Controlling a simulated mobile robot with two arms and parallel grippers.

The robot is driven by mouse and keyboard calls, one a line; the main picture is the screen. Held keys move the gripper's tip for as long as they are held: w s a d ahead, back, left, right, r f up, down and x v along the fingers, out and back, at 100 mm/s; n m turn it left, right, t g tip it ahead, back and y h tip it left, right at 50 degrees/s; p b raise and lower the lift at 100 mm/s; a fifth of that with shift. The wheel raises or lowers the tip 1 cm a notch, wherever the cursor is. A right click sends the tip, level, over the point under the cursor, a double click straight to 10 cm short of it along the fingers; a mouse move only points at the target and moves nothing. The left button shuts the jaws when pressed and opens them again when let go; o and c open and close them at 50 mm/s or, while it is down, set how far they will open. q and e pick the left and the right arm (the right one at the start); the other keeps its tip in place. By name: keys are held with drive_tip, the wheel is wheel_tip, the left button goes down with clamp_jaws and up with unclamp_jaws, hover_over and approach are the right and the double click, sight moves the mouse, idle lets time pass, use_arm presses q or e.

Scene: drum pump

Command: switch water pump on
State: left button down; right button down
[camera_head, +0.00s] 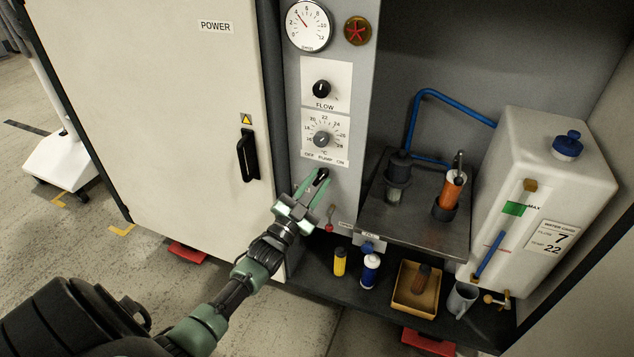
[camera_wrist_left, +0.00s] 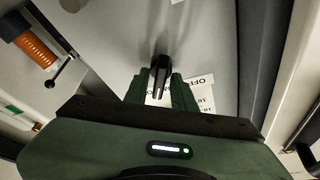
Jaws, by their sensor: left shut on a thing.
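The pump switch (camera_head: 323,173) is a small black knob on the grey panel, just below the label "OFF PUMP ON" (camera_head: 324,160). My left gripper (camera_head: 319,178) reaches it from below left and is shut on it, with its green fingers on either side. In the left wrist view the black switch (camera_wrist_left: 160,72) stands up from the panel between the fingertips of my left gripper (camera_wrist_left: 158,88). The fingers partly hide the switch and its printed label, so I cannot tell which position it points to. My right gripper is not in view.
Above the switch are a temperature dial (camera_head: 322,138), a flow knob (camera_head: 321,89) and a gauge (camera_head: 309,25). A cabinet door with a black handle (camera_head: 248,155) is at left. A metal shelf (camera_head: 415,225) and white water tank (camera_head: 550,165) stand at right.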

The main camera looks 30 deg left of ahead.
use_arm(q)
drive_tip(key=shift+f, duration=0.1)
drive_tip(key=c, duration=1.4)
unclamp_jaws()
drive_tip(key=shift+c, duration=0.2)
